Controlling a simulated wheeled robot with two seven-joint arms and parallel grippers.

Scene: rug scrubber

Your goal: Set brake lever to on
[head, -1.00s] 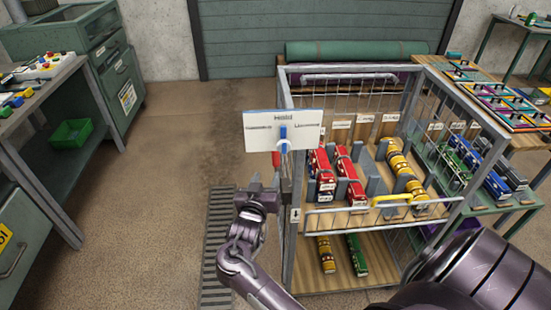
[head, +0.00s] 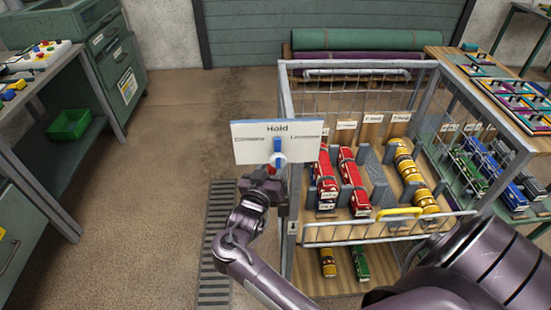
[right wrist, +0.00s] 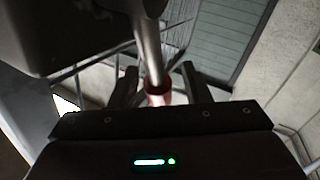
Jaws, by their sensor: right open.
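The brake lever is a metal rod with a red grip; the grip (right wrist: 158,96) shows in the right wrist view. In the head view it is mostly hidden behind my gripper, below a white sign (head: 250,146) reading "Hold". A blue pointer (head: 278,147) stands upright at the middle of the sign. My right gripper (head: 268,177) is at the lever, just under the sign. In the right wrist view its open fingers (right wrist: 160,82) stand on either side of the red grip, with gaps visible. My left gripper is not in view.
A wire-sided cart (head: 287,100) holding red and yellow model vehicles stands right of the lever. A yellow handle (head: 400,212) is on its front. A floor grate (head: 216,240) lies left of my forearm. Open floor extends left to a workbench (head: 50,70).

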